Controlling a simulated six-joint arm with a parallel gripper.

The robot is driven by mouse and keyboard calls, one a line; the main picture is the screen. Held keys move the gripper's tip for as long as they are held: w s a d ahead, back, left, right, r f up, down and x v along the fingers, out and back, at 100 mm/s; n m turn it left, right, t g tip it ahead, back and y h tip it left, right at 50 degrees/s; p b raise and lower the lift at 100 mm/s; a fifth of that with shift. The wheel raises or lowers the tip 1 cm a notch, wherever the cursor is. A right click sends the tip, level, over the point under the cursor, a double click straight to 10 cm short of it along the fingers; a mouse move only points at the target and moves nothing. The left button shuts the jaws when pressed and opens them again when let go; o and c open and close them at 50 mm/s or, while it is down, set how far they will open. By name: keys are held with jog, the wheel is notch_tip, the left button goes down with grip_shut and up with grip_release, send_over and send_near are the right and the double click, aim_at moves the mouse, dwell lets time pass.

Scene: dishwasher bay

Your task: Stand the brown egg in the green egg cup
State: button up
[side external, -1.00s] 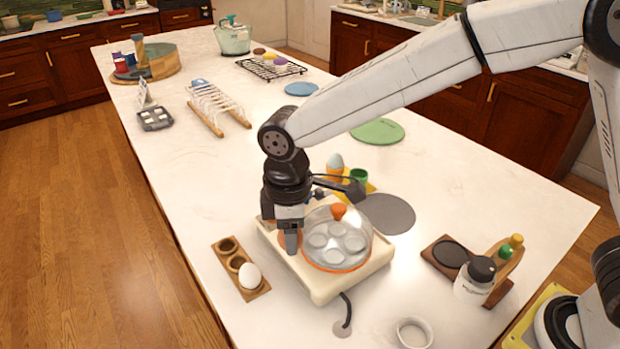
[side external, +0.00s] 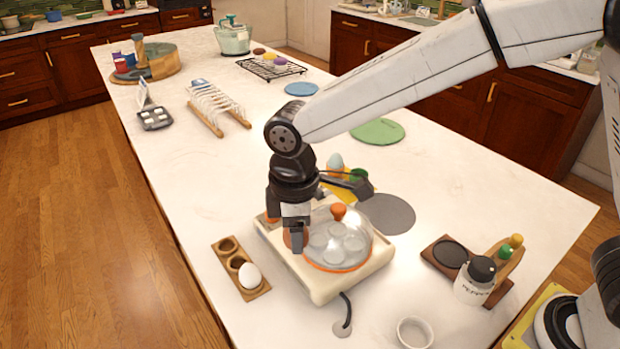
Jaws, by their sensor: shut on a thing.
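My gripper (side external: 296,240) points down at the left side of the cream egg cooker (side external: 330,290). It is shut on a brown egg (side external: 287,241), which shows just left of the fingers and is partly hidden by them. The green egg cup (side external: 358,174) stands behind the cooker, partly hidden by the dark part sticking out from my gripper. I cannot see into the cup. A pale blue egg (side external: 335,161) stands to the left of it, over a yellow mat (side external: 342,197).
The cooker's clear dome with an orange knob (side external: 338,211) is close right of my gripper. A wooden holder (side external: 223,257) with a white egg (side external: 249,275) lies at left. A grey disc (side external: 388,214) lies right of the cups. A pepper jar (side external: 475,280) stands farther right.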

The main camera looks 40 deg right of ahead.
notch_tip(320, 180, up, 5)
jog(key=shift+f, duration=0.15)
jog(key=w+d, duration=0.6)
jog(key=d, duration=0.4)
jog(key=w+d, duration=0.6)
jog(key=d, duration=0.4)
jog(key=w+d, duration=0.5)
jog(key=d, duration=0.5)
notch_tip(320, 180, down, 8)
jog(key=shift+w+d+r, duration=0.15)
jog(key=shift+d+r, duration=0.05)
jog(key=shift+d, duration=0.1)
jog(key=shift+f, duration=0.15)
jog(key=shift+f, duration=2.7)
jog(key=shift+f, duration=0.8)
